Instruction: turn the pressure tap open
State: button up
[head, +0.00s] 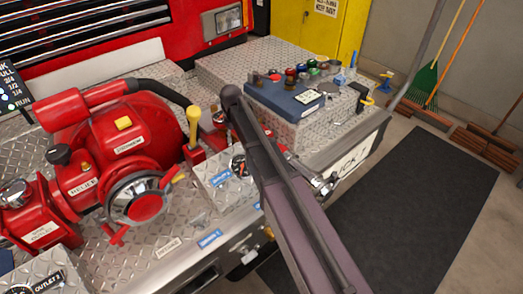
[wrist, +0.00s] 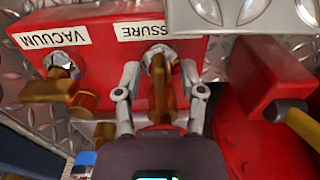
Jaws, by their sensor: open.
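The pressure tap (wrist: 160,95) is a brass lever on a silver fitting, under an upside-down label of which "SSURE" shows in the wrist view. It sits on a red block (wrist: 105,35). My gripper (wrist: 159,76) is open, with one finger on each side of the brass lever. I cannot tell whether either finger touches it. The lever points toward my palm, and its near end is close to it. In the head view my arm hides the tap and my gripper.
The vacuum tap (wrist: 50,88), also brass, is left of my gripper. A red bracket with a yellow-handled lever (wrist: 300,125) stands to the right. In the head view the red pump (head: 115,150) is left of my arm and a blue case (head: 285,97) lies behind it.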

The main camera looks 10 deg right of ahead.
jog(key=m, duration=0.5)
jog(key=shift+s+a, duration=0.15)
jog(key=shift+a, duration=0.2)
jog(key=m, duration=0.3)
jog(key=shift+a+m, duration=0.3)
jog(key=shift+m, duration=0.1)
jog(key=shift+r+m, duration=0.15)
jog(key=shift+m, duration=0.15)
notch_tip(320, 180, up, 14)
jog(key=p, duration=1.4)
jog(key=s+d+f+n+b, duration=0.1)
jog(key=s+d+f+b, duration=0.4)
jog(key=s+d, duration=0.5)
jog(key=s+d+f+n+b, duration=0.1)
jog(key=s+d+f+b, duration=0.5)
jog(key=s+d, duration=0.4)
jog(key=shift+s+f, duration=0.15)
jog(key=shift+s, duration=1)
